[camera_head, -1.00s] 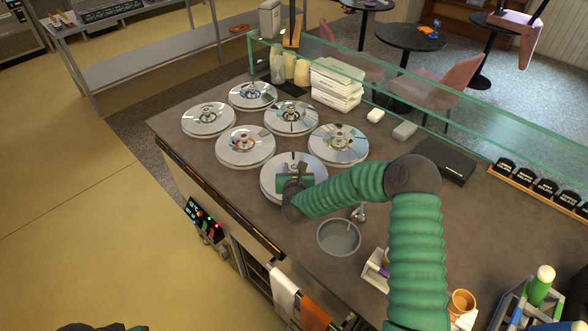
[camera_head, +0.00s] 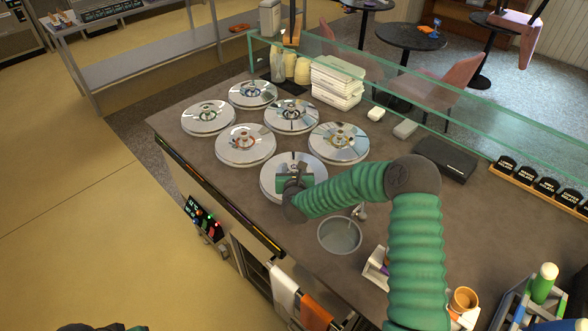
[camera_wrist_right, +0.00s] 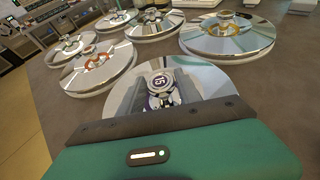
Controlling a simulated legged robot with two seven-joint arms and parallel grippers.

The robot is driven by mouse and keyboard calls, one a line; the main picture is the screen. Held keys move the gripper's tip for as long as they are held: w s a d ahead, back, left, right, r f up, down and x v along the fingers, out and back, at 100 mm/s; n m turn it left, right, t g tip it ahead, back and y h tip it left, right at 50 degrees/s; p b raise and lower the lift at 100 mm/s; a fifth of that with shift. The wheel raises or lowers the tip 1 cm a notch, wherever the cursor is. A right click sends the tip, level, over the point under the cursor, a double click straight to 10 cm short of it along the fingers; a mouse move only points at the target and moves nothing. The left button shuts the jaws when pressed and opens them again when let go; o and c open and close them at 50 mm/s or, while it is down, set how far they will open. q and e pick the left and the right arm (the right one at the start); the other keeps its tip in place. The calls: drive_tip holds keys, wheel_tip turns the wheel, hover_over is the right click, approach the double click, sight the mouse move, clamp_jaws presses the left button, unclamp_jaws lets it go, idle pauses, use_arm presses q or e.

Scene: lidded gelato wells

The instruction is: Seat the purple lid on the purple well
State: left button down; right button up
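The purple lid (camera_head: 318,172) is a round, shiny metal disc nearest me among the lidded wells. In the right wrist view its knob (camera_wrist_right: 160,82) shows a purple marking. The lid appears level at counter height; the purple well under it is hidden, so I cannot tell how closely they meet. My right gripper (camera_head: 293,180) is directly above the lid, at its knob. In the wrist view the knob lies between greyish shapes that may be fingers or reflections, so its grip is unclear.
Several other lidded wells (camera_head: 246,144) stand behind and left. A round grey basin (camera_head: 340,236) is just in front of the lid. A white holder (camera_head: 376,270) and an orange cup (camera_head: 464,299) stand to the right. A glass guard (camera_head: 420,95) runs along the far edge.

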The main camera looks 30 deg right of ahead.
idle(0.4)
drive_tip(key=o, duration=0.6)
drive_tip(key=shift+s, duration=0.1)
drive_tip(key=shift+p+v, duration=1.1)
drive_tip(key=shift+v, duration=2.35)
drive_tip(key=shift+s+a+r, duration=0.15)
drive_tip(key=shift+s+a, duration=0.1)
drive_tip(key=shift+s, duration=0.2)
drive_tip(key=shift+a, duration=0.1)
